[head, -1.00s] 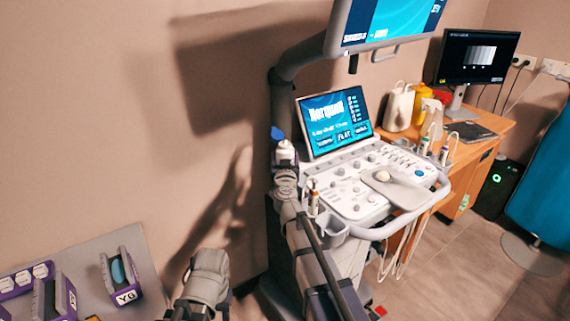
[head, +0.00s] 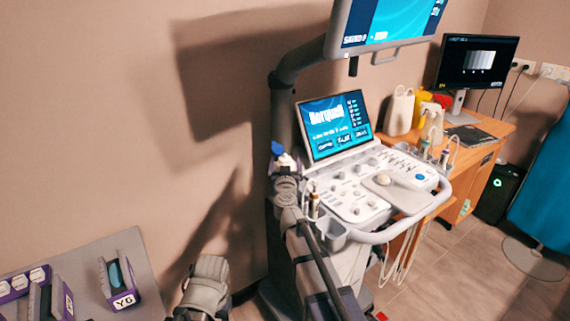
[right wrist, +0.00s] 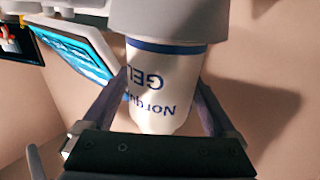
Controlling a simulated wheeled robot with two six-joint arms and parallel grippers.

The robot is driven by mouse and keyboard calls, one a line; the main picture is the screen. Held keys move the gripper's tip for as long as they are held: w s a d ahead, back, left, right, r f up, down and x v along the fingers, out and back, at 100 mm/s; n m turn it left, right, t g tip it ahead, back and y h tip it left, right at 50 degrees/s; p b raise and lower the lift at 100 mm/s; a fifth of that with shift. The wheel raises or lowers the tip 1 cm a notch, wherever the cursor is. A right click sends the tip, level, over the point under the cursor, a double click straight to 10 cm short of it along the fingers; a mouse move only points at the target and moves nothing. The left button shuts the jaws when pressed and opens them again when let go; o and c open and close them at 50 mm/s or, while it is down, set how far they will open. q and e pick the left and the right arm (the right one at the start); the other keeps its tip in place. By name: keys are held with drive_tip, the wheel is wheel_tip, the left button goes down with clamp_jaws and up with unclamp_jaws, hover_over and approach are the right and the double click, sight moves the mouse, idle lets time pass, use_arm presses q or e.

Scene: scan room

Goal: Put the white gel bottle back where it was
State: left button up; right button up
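The white gel bottle (right wrist: 160,88), with blue lettering and a blue band, is between the two fingers of my right gripper (right wrist: 163,103), which is shut on it. In the right wrist view its lettering is upside down, and the end with the band meets a grey round cup (right wrist: 170,18). I cannot tell how deep the bottle sits in it. In the head view the bottle's blue cap (head: 278,148) shows above my right gripper (head: 284,165), at the left side of the ultrasound cart. My left gripper is not visible; only a grey part of my left arm shows.
The cart's tilted touchscreen (head: 335,123) and control panel (head: 365,190) are just right of the bottle. The large monitor (head: 390,25) hangs above on its arm. A grey table (head: 90,258) with purple holders is at lower left. A wooden desk (head: 478,160) stands at right.

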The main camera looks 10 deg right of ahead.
drive_tip(key=shift+o, duration=0.3)
drive_tip(key=shift+r, duration=0.15)
drive_tip(key=shift+r+p, duration=0.6)
drive_tip(key=shift+p, duration=0.15)
drive_tip(key=v, duration=1.2)
drive_tip(key=shift+f, duration=0.2)
